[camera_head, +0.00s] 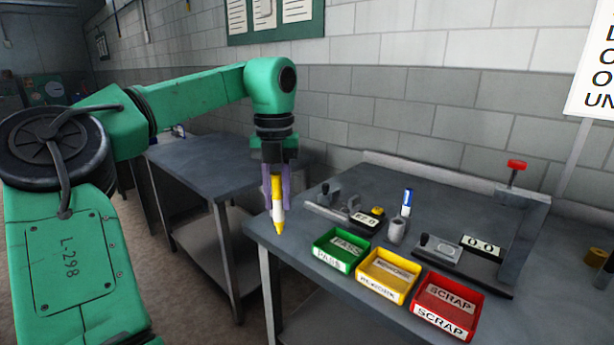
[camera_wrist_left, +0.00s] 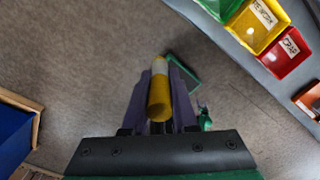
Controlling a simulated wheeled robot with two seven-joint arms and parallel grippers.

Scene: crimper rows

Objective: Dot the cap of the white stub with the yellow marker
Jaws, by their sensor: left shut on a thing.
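My left gripper (camera_head: 277,184) is shut on the yellow marker (camera_head: 277,188), which has a white lower band and a yellow tip pointing down. It hangs near the left corner of the workbench. In the left wrist view the gripper (camera_wrist_left: 162,80) has its purple fingers on both sides of the marker (camera_wrist_left: 158,98), seen almost end-on. I cannot pick out a white stub with certainty. A white-and-blue upright piece (camera_head: 407,203) stands by a small grey cup (camera_head: 397,231) on the bench. My right gripper is not in view.
On the workbench (camera_head: 440,205), green PASS (camera_head: 340,267), yellow (camera_head: 387,289) and red SCRAP (camera_head: 444,322) bins line the front. Behind them are a low fixture with a display (camera_head: 366,220), another display (camera_head: 483,246) and a tall red-knobbed frame (camera_head: 537,215). A second table (camera_head: 205,165) stands left.

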